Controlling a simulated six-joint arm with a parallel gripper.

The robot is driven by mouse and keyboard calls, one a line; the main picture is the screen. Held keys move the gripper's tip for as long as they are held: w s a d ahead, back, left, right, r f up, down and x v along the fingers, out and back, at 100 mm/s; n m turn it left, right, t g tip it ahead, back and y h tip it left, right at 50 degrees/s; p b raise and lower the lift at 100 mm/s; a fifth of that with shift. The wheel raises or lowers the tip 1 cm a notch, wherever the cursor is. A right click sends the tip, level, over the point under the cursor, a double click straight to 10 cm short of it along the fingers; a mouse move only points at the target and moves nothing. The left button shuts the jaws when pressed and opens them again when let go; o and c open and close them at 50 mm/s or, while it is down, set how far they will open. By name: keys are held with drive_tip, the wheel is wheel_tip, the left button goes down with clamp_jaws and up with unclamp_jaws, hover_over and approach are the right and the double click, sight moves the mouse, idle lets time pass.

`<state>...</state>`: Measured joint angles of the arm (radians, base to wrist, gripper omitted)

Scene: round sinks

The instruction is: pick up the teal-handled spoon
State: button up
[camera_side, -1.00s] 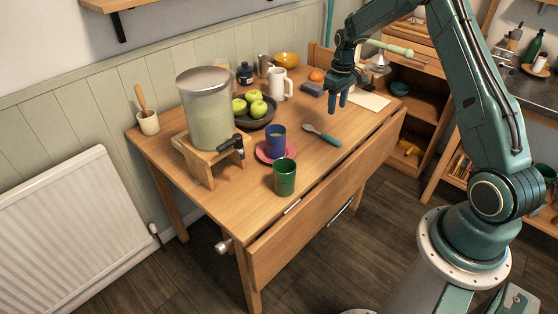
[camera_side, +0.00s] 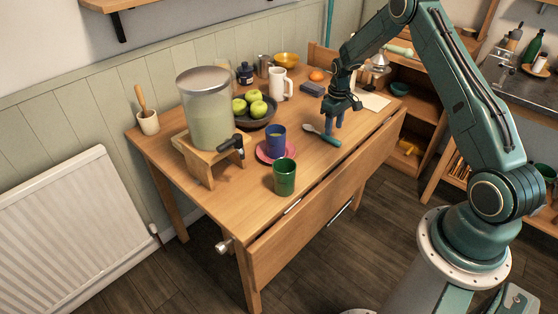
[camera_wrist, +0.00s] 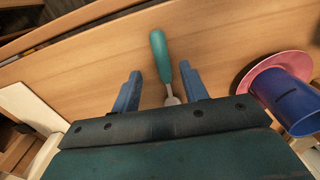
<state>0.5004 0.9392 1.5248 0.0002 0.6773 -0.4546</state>
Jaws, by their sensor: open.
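The teal-handled spoon (camera_side: 328,139) lies on the wooden table, right of the blue cup, with its bowl toward the left. My gripper (camera_side: 335,122) is over the spoon, low above the table, and hides part of it in the side view. In the wrist view my gripper (camera_wrist: 160,90) is open, with one blue finger on each side of the spoon. The spoon's teal handle (camera_wrist: 160,55) extends beyond the fingertips, and its metal neck runs between them. The spoon's bowl is hidden behind the gripper body there. I cannot tell whether the fingers touch the table.
A green cup (camera_side: 285,177) stands near the table's front edge. A white mug (camera_side: 277,84), a fruit bowl (camera_side: 245,119) and a drink dispenser (camera_side: 206,110) stand farther back.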

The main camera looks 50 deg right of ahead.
drive_tip(key=shift+a+f, duration=0.15)
drive_tip(key=shift+f, duration=2.05)
clamp_jaws()
drive_tip(key=shift+r, duration=0.15)
wheel_tip(320, 180, up, 20)
